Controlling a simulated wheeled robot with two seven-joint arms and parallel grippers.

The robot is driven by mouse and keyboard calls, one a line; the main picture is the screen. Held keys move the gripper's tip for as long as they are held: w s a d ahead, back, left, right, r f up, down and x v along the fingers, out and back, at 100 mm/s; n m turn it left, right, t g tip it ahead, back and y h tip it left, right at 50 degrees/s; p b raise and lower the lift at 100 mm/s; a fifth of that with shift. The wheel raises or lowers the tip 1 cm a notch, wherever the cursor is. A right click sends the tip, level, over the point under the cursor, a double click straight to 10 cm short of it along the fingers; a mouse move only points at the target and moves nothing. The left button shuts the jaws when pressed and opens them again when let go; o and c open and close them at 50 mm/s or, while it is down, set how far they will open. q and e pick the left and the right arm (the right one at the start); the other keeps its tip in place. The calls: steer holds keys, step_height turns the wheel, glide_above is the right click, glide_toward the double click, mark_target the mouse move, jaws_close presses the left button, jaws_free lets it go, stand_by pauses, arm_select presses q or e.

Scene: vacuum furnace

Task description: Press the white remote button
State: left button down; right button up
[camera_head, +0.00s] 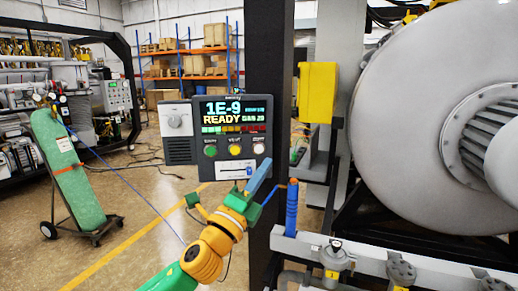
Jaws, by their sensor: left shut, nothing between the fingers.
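A dark control panel (236,108) is fixed at a black post, with a lit screen reading "1E-9" and "READY". Below the screen is a row of three buttons: green, yellow and a white button (258,149) at the right end. My left gripper (266,165) reaches up from the lower left, with its blue fingers shut and empty. In the picture its tips lie just below and slightly right of the white button, over the panel's lower right edge. I cannot tell whether they touch the panel. My right gripper is not in view.
A large round furnace door (420,100) fills the right. A blue upright handle (292,208) stands close right of my gripper. A green cylinder on a cart (68,170) stands left.

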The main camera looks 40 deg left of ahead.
arm_select(q)
steer(key=shift+w+a+f, duration=0.15)
steer(key=shift+w+a, duration=3.1)
steer(key=shift+w, duration=0.1)
steer(key=shift+w+a, duration=0.25)
steer(key=shift+w+a, duration=0.25)
stand_by(0.3)
steer(key=shift+s+d, duration=0.5)
steer(key=shift+s, duration=0.05)
steer(key=s+d, duration=0.3)
steer(key=shift+s+d, duration=0.25)
steer(key=shift+s, duration=0.05)
stand_by(0.5)
